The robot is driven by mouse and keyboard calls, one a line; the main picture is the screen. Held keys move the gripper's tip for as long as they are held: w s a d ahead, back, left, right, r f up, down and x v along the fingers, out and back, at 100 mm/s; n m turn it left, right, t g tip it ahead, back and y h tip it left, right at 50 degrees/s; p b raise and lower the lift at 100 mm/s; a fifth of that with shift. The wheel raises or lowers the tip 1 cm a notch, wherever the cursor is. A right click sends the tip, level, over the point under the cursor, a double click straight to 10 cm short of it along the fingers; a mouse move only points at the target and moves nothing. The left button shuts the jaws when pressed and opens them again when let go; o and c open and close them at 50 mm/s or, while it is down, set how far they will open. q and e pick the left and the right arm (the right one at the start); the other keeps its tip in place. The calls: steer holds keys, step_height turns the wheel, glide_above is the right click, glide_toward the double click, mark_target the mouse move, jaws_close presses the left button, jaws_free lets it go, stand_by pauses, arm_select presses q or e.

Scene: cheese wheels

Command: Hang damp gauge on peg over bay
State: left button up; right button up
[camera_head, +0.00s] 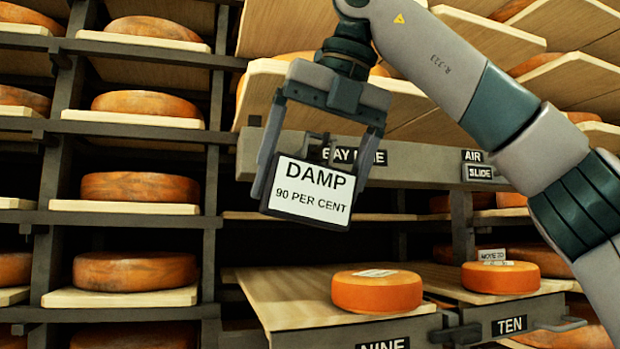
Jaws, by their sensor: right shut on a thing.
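The damp gauge (312,192) is a dark-edged plaque with a white face reading "DAMP 90 PER CENT". My right gripper (314,172) is shut on it, one finger at each side, and holds it slightly tilted. The gauge is in front of the grey beam (415,165) above the bay, covering part of a label that seems to read "BAY NINE" (368,157). A dark hook-like shape (320,141) shows just above the gauge. I cannot tell whether it is the peg or part of the gauge, or whether they touch. My left gripper is not in view.
Below the beam, a pulled-out board (290,298) marked "NINE" bears an orange cheese wheel (377,290). To its right, another noted wheel (500,277) sits above a "TEN" label (509,325). An "AIR SLIDE" label (478,172) is on the beam. Racks of cheeses stand left.

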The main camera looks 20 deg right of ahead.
steer(key=shift+w+f, duration=0.15)
steer(key=shift+f, duration=0.05)
stand_by(0.6)
steer(key=o, duration=1)
steer(key=shift+r, duration=0.1)
steer(key=shift+v, duration=5.95)
